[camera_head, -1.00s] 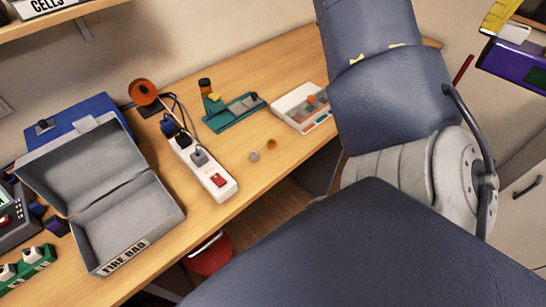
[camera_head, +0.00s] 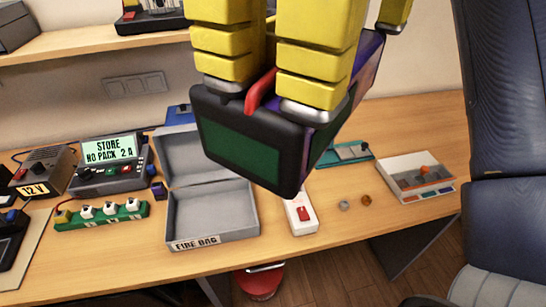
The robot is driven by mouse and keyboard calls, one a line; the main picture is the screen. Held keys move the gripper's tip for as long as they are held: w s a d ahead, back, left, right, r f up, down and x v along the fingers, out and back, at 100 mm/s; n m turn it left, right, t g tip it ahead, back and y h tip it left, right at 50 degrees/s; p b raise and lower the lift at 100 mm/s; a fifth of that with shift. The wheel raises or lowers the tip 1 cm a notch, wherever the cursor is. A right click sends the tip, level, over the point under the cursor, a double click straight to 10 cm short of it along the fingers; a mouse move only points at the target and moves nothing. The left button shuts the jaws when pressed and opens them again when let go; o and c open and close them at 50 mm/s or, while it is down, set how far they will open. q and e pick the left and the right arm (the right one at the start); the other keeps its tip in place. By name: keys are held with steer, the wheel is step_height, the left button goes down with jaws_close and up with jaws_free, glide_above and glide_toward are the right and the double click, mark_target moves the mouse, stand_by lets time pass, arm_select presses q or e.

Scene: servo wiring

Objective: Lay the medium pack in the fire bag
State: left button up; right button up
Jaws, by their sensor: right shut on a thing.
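My right gripper (camera_head: 270,95), with yellow segmented fingers and grey tips, is shut on a pack (camera_head: 245,148). The pack shows a black end with a green panel, a purple side and a red lead between the fingers. I cannot tell its size class from this view. It is held up close to the camera, tilted. The fire bag (camera_head: 240,234), a grey box with a front label, stands open on the bench below and left of the pack. Its visible interior is empty; the pack hides part of its raised lid. My left gripper is out of view.
A white tray (camera_head: 425,188) lies right.

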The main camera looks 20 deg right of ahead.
steer(key=w+a+f+m, duration=0.3)
steer(key=w+a+f, duration=0.45)
steer(key=w, duration=0.25)
steer(key=m, duration=0.6)
glide_above(217, 219)
step_height(217, 219, down, 25)
steer(key=shift+f, duration=9.95)
steer(key=shift+f, duration=0.15)
steer(key=o, duration=1.6)
